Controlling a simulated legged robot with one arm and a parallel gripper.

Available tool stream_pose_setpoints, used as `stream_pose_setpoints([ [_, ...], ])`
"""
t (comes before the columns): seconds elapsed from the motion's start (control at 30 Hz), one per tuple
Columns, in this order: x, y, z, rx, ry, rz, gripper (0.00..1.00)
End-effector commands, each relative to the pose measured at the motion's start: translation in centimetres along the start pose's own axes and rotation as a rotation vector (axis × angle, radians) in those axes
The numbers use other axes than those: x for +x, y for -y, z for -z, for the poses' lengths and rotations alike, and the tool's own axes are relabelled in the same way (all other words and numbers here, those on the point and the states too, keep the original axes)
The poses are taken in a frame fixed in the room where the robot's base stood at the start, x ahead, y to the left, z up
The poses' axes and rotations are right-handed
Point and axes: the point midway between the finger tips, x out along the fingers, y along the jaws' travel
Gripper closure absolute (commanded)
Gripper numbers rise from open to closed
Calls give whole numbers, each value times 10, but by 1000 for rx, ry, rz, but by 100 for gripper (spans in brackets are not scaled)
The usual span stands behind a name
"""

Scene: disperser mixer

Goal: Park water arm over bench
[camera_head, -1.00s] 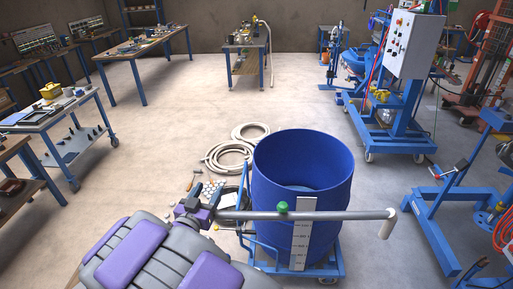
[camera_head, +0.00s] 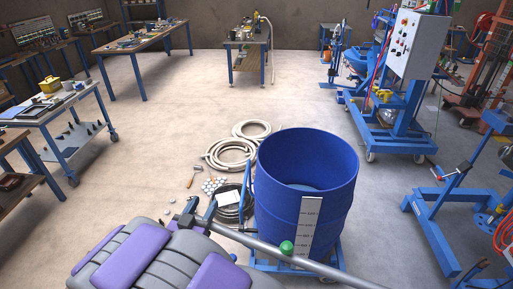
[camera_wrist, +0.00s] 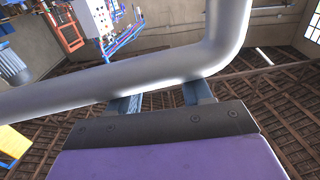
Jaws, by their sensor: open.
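The water arm, a grey pipe (camera_head: 262,248) with a green knob (camera_head: 287,247), slants from a dark joint at its left end across the front of the blue drum (camera_head: 305,195). Its right end runs out of the head view at the bottom. In the wrist view the pipe (camera_wrist: 120,82) bends sharply at the right and crosses my gripper (camera_wrist: 160,95). The two blue-grey fingers are apart, and the pipe hides their tips. I cannot tell whether they touch it. In the head view I cannot make out my gripper. A bench (camera_head: 45,110) stands at the left.
Another bench (camera_head: 22,160) shows at the left edge, and a long bench (camera_head: 140,46) stands further back. Coiled hoses (camera_head: 235,150) and small items lie on the floor behind the drum. A blue machine with a control cabinet (camera_head: 415,45) stands at right. The middle floor is clear.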

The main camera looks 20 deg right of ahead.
Motion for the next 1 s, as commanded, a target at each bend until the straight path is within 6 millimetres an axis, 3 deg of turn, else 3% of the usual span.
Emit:
stream_pose_setpoints([
  [0.03, -13, -2, -12, -15, 33, 13, 41],
  [0.33, -50, -22, -2, 12, 30, 9, 41],
  [0.6, -90, -25, 4, 20, 16, 4, 41],
  [0.8, -109, -26, 7, 25, 7, 1, 41],
  [1.0, -116, -28, 8, 28, 8, -2, 41],
])
